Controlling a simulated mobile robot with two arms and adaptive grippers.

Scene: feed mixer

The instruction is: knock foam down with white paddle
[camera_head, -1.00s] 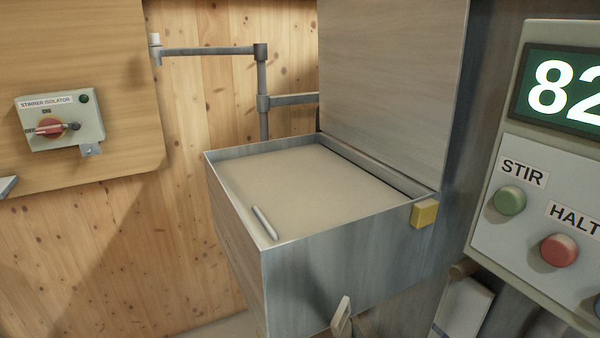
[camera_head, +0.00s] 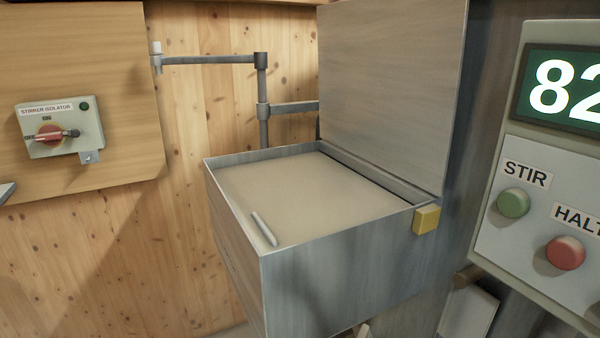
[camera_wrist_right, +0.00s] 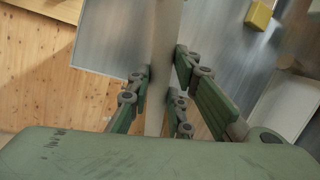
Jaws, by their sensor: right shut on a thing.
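Beige foam (camera_head: 310,195) fills the open metal vat (camera_head: 340,265) almost to its rim in the head view. Its surface looks flat. My right gripper (camera_wrist_right: 163,85) is shut on the white paddle (camera_wrist_right: 163,45), a pale flat bar running up between the fingers in the right wrist view. The paddle's far end is cut off by the top of that view. In the head view, only a small pale piece (camera_head: 362,331), perhaps the paddle, shows at the bottom edge, below the vat's front wall. My left gripper is not in view.
A grey rod (camera_head: 264,228) lies at the vat's left edge. The raised lid (camera_head: 390,90) stands behind the vat. A yellow block (camera_head: 426,219) sits on its right corner. The control panel (camera_head: 550,190) is at right, the stirrer isolator (camera_head: 58,130) at left.

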